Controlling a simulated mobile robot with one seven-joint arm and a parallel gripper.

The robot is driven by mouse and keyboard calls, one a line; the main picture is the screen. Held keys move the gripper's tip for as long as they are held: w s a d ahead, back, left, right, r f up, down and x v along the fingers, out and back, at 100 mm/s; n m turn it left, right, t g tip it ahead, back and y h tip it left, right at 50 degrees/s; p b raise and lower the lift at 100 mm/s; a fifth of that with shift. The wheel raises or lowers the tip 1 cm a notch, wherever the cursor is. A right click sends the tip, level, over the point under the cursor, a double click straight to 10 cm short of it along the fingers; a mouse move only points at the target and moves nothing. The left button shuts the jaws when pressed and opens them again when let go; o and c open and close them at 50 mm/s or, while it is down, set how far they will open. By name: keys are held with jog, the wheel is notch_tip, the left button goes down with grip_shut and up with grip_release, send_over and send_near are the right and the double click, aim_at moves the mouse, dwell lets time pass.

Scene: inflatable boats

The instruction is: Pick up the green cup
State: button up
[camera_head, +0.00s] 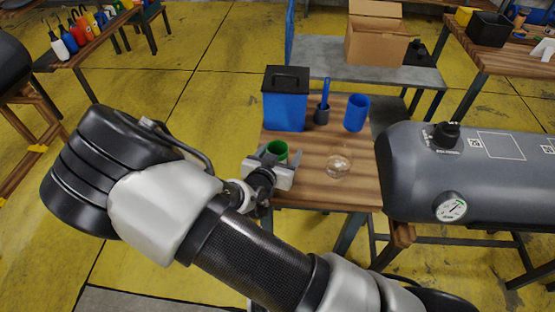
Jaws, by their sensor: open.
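The green cup (278,150) stands on the small wooden table (310,190), near its left edge. Its upper part shows; its lower part is hidden behind my gripper. My gripper (268,160) is open at the cup, in front of it in the picture. I cannot tell whether the cup is between the fingers or whether they touch it.
A blue box with a black lid (286,100), a dark holder with a blue tool (322,112) and a blue cup (356,112) stand behind. A clear glass object (338,165) lies to the right. A grey tank (465,180) borders the table's right side.

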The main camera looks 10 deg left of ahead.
jog(key=c, duration=1.2)
jog(key=shift+o, duration=0.2)
jog(key=shift+r, duration=0.15)
